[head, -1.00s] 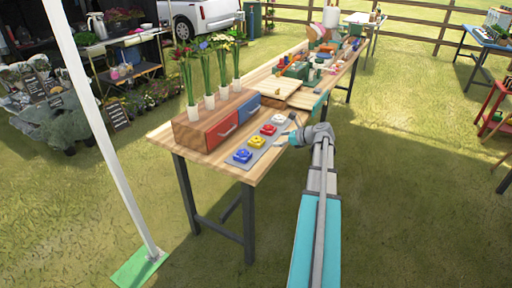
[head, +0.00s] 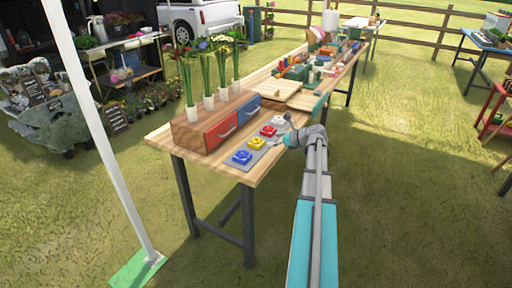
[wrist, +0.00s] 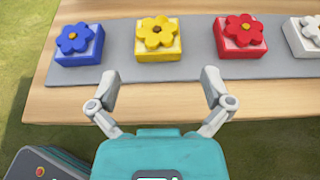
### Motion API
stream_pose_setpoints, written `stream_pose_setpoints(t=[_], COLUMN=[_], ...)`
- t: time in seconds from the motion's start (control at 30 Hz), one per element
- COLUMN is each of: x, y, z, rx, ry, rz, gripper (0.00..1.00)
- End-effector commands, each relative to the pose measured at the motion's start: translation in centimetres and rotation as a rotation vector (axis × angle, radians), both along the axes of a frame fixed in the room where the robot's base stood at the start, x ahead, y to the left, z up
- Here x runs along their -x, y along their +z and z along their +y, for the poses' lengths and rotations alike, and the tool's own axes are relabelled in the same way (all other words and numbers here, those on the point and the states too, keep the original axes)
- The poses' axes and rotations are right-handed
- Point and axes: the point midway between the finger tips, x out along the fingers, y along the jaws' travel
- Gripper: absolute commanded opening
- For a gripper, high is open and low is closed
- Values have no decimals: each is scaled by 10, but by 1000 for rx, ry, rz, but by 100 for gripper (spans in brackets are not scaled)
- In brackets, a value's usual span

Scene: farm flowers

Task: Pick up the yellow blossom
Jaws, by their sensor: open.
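The yellow blossom (wrist: 157,33) sits on a yellow square block on a grey strip (wrist: 199,60) in the wrist view. It also shows in the head view (head: 257,143), between the blue and red ones. My gripper (wrist: 160,82) is open and empty, its two fingers spread wide. In the wrist view the yellow blossom lies beyond the fingertips, roughly centred between them. The fingers appear apart from it. In the head view my gripper (head: 284,138) is at the table's right edge, near the strip.
A blue blossom (wrist: 74,39) is left of the yellow one, a red blossom (wrist: 244,30) right, then a white one (wrist: 312,28). A drawer box (head: 190,134) with vases of flowers stands behind the strip on the wooden table (head: 165,136). Boards and tools lie farther along.

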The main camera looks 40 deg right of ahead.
Motion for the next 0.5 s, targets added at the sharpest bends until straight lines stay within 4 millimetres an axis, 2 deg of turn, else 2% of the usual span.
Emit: stream_pose_setpoints(t=[0.03, 0.2, 0.5], x=[-9, -27, -36], y=[-7, -14, -16], z=[3, 11, 16], rx=[0, -1, 0], ry=[2, 2, 0], rz=[0, 0, 0], gripper=[100, 100, 100])
